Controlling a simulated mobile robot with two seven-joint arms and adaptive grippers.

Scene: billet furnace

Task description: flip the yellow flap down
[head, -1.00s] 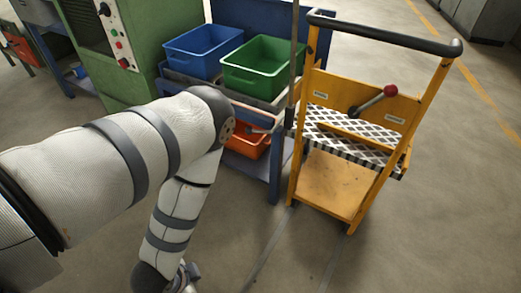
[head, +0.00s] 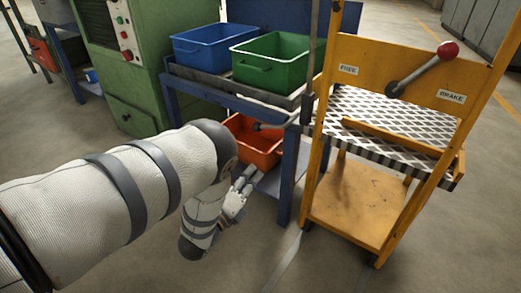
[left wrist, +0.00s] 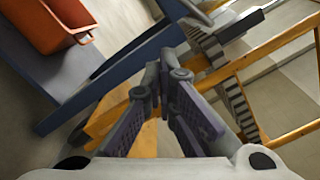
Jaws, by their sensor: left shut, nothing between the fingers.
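A yellow trolley (head: 322,130) stands at the right, with a checker-plate shelf (head: 375,110). A yellow strip (head: 395,137) runs along the front of that shelf. Above it is a yellow panel (head: 365,60) marked FREE and BRAKE, with a red-knobbed lever (head: 425,67). I cannot tell for sure which yellow part is the flap. My left gripper (head: 249,175) is left of the trolley, apart from it, in front of the blue bench. In the left wrist view my left gripper (left wrist: 167,75) is shut and empty, with yellow trolley bars (left wrist: 270,50) beyond. My right gripper is not in view.
A green machine (head: 110,60) is behind left. Floor in front is clear.

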